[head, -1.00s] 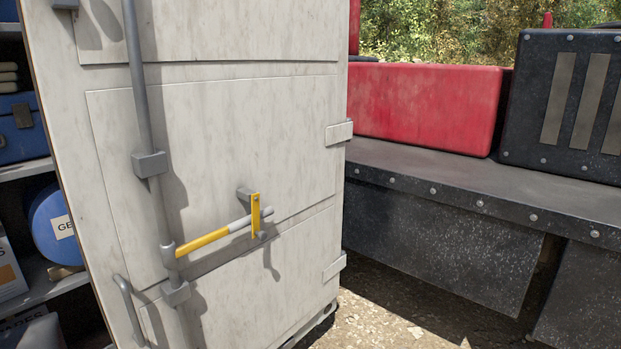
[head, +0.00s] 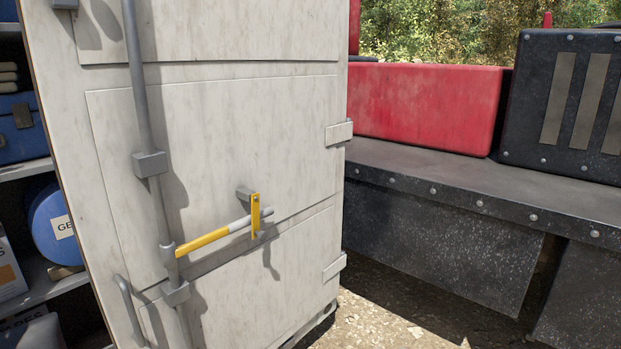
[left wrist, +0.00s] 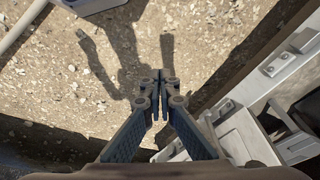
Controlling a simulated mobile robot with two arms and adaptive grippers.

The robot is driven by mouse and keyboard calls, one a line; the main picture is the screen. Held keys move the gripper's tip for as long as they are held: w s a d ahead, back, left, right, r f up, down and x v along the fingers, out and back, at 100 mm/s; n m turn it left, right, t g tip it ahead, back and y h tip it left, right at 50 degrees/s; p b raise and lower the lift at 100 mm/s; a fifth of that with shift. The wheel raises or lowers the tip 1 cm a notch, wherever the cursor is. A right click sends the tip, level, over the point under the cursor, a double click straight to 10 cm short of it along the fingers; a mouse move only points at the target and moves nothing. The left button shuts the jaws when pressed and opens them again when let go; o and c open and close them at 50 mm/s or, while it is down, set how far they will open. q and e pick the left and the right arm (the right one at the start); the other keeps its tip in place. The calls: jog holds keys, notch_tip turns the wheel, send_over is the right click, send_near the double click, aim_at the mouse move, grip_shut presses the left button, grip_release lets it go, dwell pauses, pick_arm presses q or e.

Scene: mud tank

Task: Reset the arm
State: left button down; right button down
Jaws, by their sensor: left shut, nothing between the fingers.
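My left gripper (left wrist: 160,80) shows in the left wrist view with its fingers closed together. Nothing is held between the fingertips. It points down over sandy, stony ground, apart from everything around it. Neither of my grippers shows in the head view. A white door (head: 230,130) stands open there, with a grey vertical rod and a yellow-and-grey handle (head: 205,240). The handle lies across a yellow bracket (head: 255,215).
Left of the door are shelves with a blue case (head: 22,128) and a blue drum (head: 52,225). A dark riveted ledge (head: 480,185) at the right carries a red box (head: 425,105) and a black box (head: 565,100). White structure (left wrist: 245,130) lies right of my left gripper.

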pick_arm(q)
jog(key=s+f, duration=0.3)
jog(key=f, duration=0.5)
jog(key=s+f, duration=0.3)
jog(key=f, duration=0.4)
jog(key=s+a+f+g, duration=0.1)
jog(key=s+a+f, duration=0.2)
jog(key=s+f, duration=0.8)
jog(key=s, duration=0.3)
jog(key=shift+a+g, duration=0.15)
jog(key=shift+g, duration=0.25)
